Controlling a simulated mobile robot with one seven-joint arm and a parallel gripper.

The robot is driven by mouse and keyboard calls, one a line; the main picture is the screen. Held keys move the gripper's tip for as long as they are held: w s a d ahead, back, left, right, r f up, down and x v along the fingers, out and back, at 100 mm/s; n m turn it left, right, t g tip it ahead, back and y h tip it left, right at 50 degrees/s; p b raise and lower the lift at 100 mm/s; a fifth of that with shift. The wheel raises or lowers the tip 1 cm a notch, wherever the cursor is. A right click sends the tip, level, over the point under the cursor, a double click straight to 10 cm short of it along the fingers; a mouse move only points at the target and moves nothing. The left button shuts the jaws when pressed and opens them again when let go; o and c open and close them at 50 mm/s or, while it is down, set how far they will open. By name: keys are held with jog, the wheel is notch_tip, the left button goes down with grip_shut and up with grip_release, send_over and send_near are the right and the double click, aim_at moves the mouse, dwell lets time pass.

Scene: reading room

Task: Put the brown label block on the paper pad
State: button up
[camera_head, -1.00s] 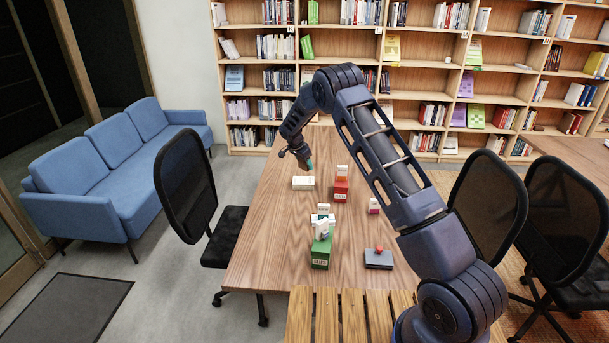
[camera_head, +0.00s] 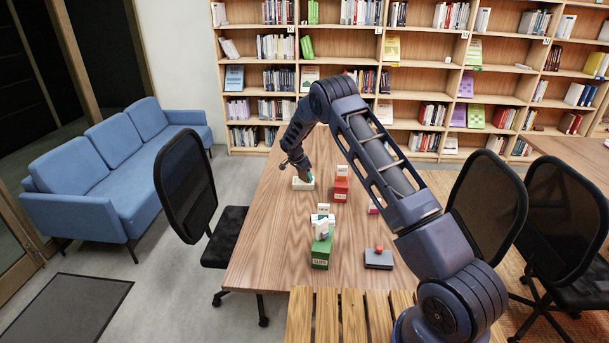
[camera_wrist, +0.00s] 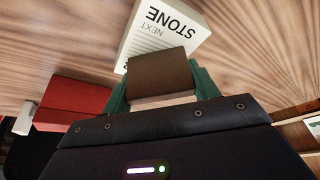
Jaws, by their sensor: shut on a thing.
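The brown label block (camera_wrist: 160,78) is between the green fingers of my gripper (camera_wrist: 163,88) in the wrist view, and my gripper is shut on it. A white paper pad (camera_wrist: 165,30), printed with "STONE", lies just past the block and is partly covered by it. I cannot tell whether block and pad touch. In the head view the white pad (camera_head: 298,185) lies on the wooden table, with my gripper (camera_head: 308,177) right over its right part. The block cannot be made out there.
A red box (camera_head: 341,190) stands right of the pad; it also shows in the wrist view (camera_wrist: 75,105). A green box (camera_head: 321,252) with white pieces on top stands nearer. A dark grey base (camera_head: 378,260) with a red knob is to its right. The table's left front is clear.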

jog(key=o, duration=1)
jog(key=shift+c, duration=0.2)
